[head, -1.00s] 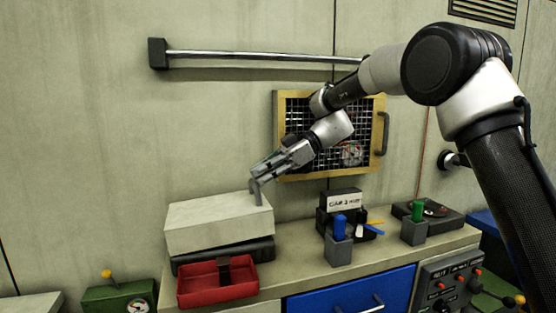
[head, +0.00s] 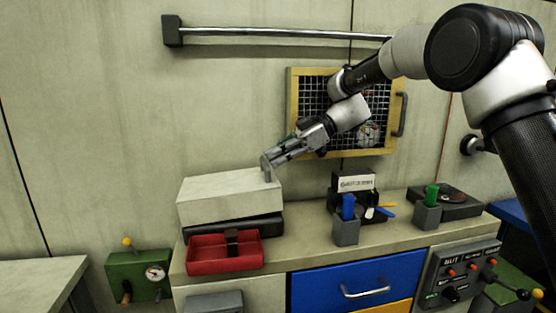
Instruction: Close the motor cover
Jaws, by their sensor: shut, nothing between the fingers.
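A pale box-shaped cover (head: 225,207) sits over a dark base (head: 268,228) at the left end of the bench. I take it for the motor cover. A dark base strip shows below its front edge; I cannot tell whether the cover is fully seated. My gripper (head: 267,168) is shut and empty. Its fingertips point down-left at the cover's right rear top corner; I cannot tell whether they touch it. The motor inside is hidden.
A red tray (head: 205,263) stands before the cover. A yellow-framed mesh panel (head: 294,105) is behind my arm, below a wall rail (head: 270,34).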

